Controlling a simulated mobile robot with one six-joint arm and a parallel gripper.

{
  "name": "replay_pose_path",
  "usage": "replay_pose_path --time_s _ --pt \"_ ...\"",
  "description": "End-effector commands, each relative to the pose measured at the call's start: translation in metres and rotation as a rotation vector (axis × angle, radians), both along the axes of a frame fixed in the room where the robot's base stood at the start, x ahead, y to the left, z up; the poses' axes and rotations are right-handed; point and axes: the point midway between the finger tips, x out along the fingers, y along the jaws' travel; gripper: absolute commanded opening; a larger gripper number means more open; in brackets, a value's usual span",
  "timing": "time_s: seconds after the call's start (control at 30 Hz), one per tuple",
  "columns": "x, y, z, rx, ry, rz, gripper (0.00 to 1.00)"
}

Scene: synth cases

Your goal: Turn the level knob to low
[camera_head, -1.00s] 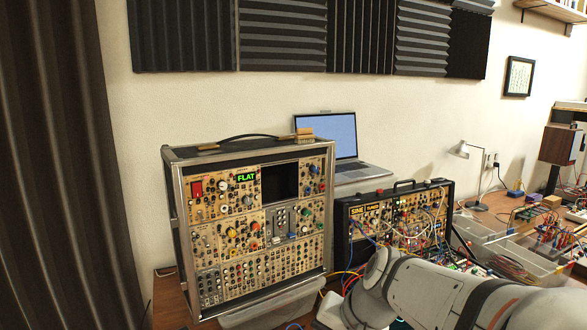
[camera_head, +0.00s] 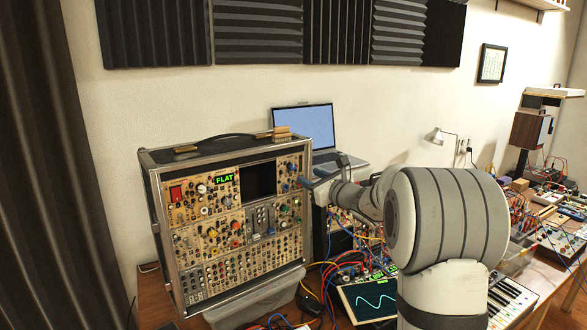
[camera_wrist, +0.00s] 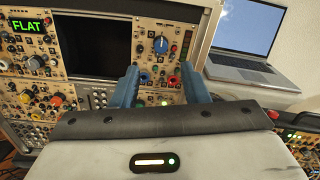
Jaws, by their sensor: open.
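A large blue knob (camera_wrist: 161,45) with a pale pointer mark stands on the upper right panel of the tall synth case (camera_head: 167,262). I cannot read a label that shows whether it is the level knob. My gripper (camera_wrist: 160,76) has two blue fingers, spread apart and empty. In the wrist view the knob appears just beyond and between the fingertips, without visible contact. In the head view my gripper (camera_head: 309,182) is at the right edge of the case, and my wrist comes in from the right.
A green FLAT display (camera_head: 225,179) and a dark square opening (camera_head: 258,180) are left of the knob. An open laptop (camera_head: 305,128) stands behind the case. A screen with a wave (camera_head: 372,300), cables and a keyboard (camera_head: 512,300) crowd the table at right.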

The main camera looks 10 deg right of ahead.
Motion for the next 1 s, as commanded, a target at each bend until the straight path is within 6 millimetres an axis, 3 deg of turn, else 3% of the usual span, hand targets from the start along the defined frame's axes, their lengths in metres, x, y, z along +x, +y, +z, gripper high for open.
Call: replay_pose_path --time_s 0.5,0.87,1.0 --pt "0.064 0.028 0.001 0.003 0.0 -0.001 0.41" --pt "0.068 0.03 0.0 0.002 -0.001 -0.003 0.4" --pt "0.068 0.029 0.0 0.002 -0.001 -0.003 0.29"
